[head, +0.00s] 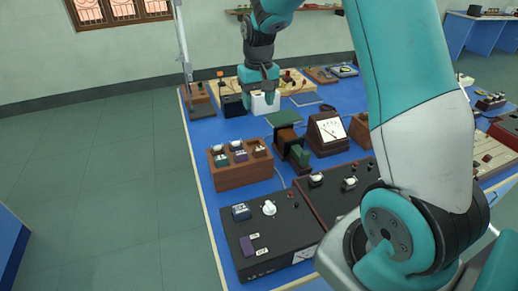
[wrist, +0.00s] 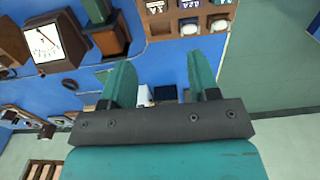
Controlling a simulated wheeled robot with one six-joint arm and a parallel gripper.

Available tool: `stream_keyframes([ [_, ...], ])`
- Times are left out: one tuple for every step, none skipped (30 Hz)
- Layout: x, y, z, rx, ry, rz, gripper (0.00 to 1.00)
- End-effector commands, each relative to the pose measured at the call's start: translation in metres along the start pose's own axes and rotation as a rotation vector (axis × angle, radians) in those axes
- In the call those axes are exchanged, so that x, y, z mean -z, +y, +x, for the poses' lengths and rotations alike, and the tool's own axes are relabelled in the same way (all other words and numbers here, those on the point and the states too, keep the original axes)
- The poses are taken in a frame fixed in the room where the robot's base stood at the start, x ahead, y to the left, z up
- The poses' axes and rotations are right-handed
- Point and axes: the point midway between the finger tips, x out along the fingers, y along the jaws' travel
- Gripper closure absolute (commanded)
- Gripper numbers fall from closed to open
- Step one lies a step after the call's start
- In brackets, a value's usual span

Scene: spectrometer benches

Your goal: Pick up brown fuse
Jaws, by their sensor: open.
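My gripper (head: 260,88) is at the far part of the blue bench in the head view, above a white box (head: 266,104). In the wrist view its two teal fingers (wrist: 160,62) are apart with nothing between their tips. A wooden fuse rack (head: 241,177) stands nearer on the bench's left side and holds several small labelled pieces with pale tops. The rack is partly cut off at the top of the wrist view (wrist: 172,36). The right-hand piece in it (head: 259,149) looks brownish, but I cannot surely tell it is the brown fuse. My gripper is well apart from the rack.
A black box (head: 233,105) stands beside the white box. A dial meter (head: 327,134) and a brown block with a green part (head: 300,154) stand right of the rack. A black switch panel (head: 268,238) lies in front. Open floor (head: 110,190) lies left of the bench.

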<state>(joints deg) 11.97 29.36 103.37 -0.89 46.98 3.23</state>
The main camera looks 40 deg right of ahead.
Motion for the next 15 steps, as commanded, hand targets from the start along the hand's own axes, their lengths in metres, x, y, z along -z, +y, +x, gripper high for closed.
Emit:
stream_keyframes([
  [0.004, 0.005, 0.003, -0.006, -0.004, 0.016, 0.45],
  [0.006, 0.007, 0.006, -0.008, -0.006, 0.023, 0.45],
  [0.007, 0.009, 0.010, -0.011, -0.007, 0.028, 0.45],
  [0.007, 0.010, 0.014, -0.012, -0.009, 0.030, 0.45],
  [0.007, 0.010, 0.019, -0.012, -0.010, 0.031, 0.45],
  [0.007, 0.010, 0.026, -0.012, -0.011, 0.030, 0.45],
  [0.007, 0.009, 0.033, -0.012, -0.011, 0.030, 0.45],
  [0.007, 0.009, 0.039, -0.012, -0.012, 0.029, 0.45],
  [0.006, 0.009, 0.049, -0.012, -0.013, 0.028, 0.45],
  [0.006, 0.009, 0.056, -0.012, -0.012, 0.028, 0.45],
  [0.006, 0.009, 0.063, -0.012, -0.012, 0.028, 0.45],
  [0.006, 0.009, 0.072, -0.012, -0.013, 0.027, 0.45],
  [0.006, 0.009, 0.079, -0.012, -0.011, 0.027, 0.45],
  [0.006, 0.009, 0.085, -0.012, -0.011, 0.027, 0.45],
  [0.006, 0.009, 0.094, -0.012, -0.012, 0.027, 0.45],
])
